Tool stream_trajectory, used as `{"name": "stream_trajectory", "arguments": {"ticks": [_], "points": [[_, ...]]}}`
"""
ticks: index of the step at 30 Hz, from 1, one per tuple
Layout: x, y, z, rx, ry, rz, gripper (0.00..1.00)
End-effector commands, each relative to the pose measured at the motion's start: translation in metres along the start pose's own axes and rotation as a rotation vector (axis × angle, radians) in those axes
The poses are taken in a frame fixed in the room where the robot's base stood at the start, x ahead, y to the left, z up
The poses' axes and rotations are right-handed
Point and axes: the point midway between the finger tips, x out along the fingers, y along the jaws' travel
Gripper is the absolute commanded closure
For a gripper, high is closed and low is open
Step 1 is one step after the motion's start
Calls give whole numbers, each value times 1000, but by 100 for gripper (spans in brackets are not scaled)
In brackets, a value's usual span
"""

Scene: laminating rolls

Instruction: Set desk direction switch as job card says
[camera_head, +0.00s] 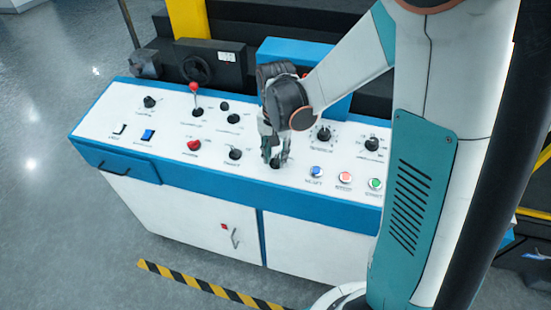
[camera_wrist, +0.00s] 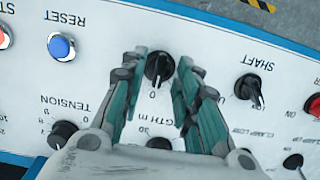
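A black rotary switch (camera_wrist: 159,68) sits on the white desk panel (camera_wrist: 225,45), with a "0" beside it. Its handle and light mark appear to point toward the 0. The rest of its lettering is hidden by my fingers, so I cannot confirm it is the direction switch. My gripper (camera_wrist: 162,62) points down at the panel, its teal fingers apart on either side of this switch. I see no clear grip on it. In the head view my gripper (camera_head: 274,158) covers most of the switch. I see no readable job card in either view.
A blue RESET button (camera_wrist: 61,46) and a SHAFT knob (camera_wrist: 249,88) flank the switch. A red-topped lever (camera_head: 194,90) stands up at the panel's back left.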

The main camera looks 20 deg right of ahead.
Motion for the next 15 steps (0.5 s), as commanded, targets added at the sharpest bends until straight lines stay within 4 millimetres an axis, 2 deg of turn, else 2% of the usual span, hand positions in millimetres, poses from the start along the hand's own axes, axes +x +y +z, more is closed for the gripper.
{"name": "stream_trajectory", "arguments": {"ticks": [4,13,14,15], "points": [[11,0,0,0,0,0,71],[12,0,0,0,0,0,71],[12,0,0,0,0,0,73],[12,0,0,0,0,0,82]]}}
